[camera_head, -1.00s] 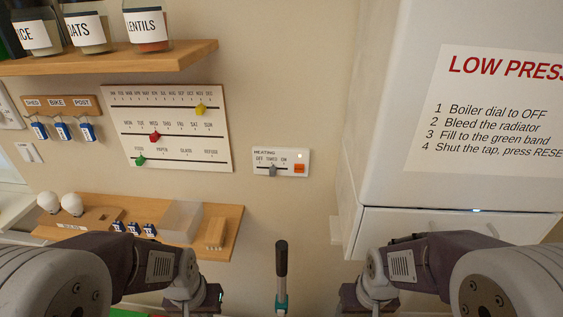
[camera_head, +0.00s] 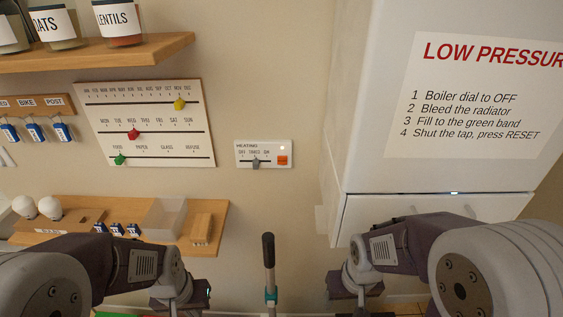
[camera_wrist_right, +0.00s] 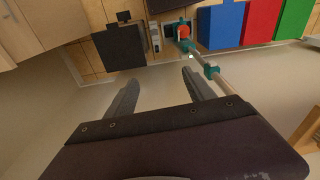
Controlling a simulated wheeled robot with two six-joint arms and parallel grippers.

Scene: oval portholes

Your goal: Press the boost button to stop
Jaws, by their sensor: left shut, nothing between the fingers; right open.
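The white heating panel (camera_head: 245,162) is on the beige wall in the head view. It has a grey slider (camera_head: 255,163) near the middle mark and a small light at upper right. The orange square button (camera_head: 282,160) is at its right end; its lettering is too small to read. My left gripper (camera_head: 193,297) is low at the picture's bottom, below and left of the panel, shut and empty. My right gripper (camera_head: 345,292) is below and right of the panel. In the right wrist view its fingers (camera_wrist_right: 158,82) are apart with nothing between them.
A calendar board (camera_head: 150,122) with coloured sliders hangs left of the panel. A shelf (camera_head: 215,232) is below it. A white boiler cabinet (camera_head: 355,130) stands close on the right. A dark-handled pole (camera_head: 269,262) rises between my arms. The wall around the panel is clear.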

